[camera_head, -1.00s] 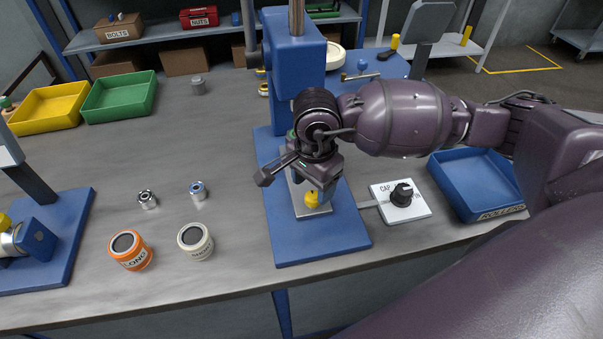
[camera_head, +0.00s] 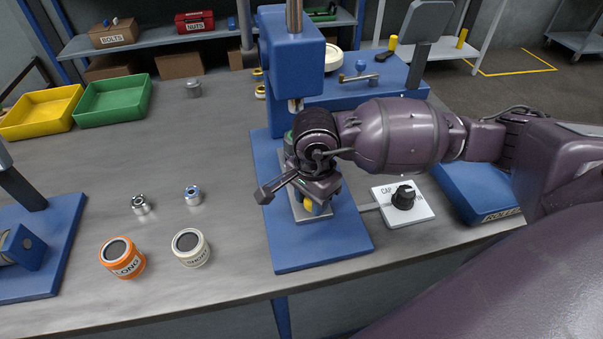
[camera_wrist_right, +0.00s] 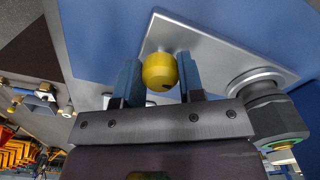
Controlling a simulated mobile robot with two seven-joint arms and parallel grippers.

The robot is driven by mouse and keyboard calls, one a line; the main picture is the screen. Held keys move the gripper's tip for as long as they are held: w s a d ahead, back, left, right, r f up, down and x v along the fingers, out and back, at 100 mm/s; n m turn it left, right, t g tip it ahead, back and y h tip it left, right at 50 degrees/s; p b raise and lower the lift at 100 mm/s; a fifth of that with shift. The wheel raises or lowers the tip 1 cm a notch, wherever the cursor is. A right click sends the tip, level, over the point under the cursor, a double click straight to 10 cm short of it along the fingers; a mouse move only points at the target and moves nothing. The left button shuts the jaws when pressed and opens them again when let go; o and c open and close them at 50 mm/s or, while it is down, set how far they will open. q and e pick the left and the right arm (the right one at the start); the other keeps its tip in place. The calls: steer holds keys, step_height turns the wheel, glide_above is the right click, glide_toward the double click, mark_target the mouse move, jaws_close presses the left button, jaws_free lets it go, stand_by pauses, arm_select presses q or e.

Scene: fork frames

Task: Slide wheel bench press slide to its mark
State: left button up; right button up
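The wheel bench press (camera_head: 292,55) is blue, with a blue base plate (camera_head: 335,247) on the grey bench. A light grey slide plate (camera_head: 314,219) lies on that base and carries a small yellow knob (camera_head: 308,208). In the right wrist view, the yellow knob (camera_wrist_right: 159,71) sits between my two blue fingers, which appear to touch it on both sides, beside the grey plate (camera_wrist_right: 217,57). My right gripper (camera_head: 313,201) points down at the slide and hides much of it. I cannot make out the mark. My left gripper is not in view.
A white panel with a black dial (camera_head: 403,196) stands right of the press base, and a blue roller tray (camera_head: 478,197) beyond it. An orange tin (camera_head: 121,257), a white tin (camera_head: 190,248) and two small metal parts stand left. Bench between them and the green bin (camera_head: 114,99) is clear.

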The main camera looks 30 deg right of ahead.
steer(key=c, duration=0.3)
steer(key=shift+s, duration=0.15)
steer(key=shift+s+a+p, duration=0.25)
steer(key=shift+s+a, duration=0.05)
steer(key=shift+s, duration=0.9)
steer(key=shift+s+a+p, duration=0.25)
steer(key=shift+s+a, duration=0.1)
steer(key=shift+s, duration=0.8)
steer(key=shift+s+a+p, duration=0.25)
steer(key=shift+s+a, duration=0.05)
steer(key=shift+s, duration=0.9)
steer(key=s+a, duration=0.2)
steer(key=s, duration=0.5)
steer(key=shift+p, duration=0.35)
steer(key=o, duration=1)
steer(key=shift+d, duration=0.1)
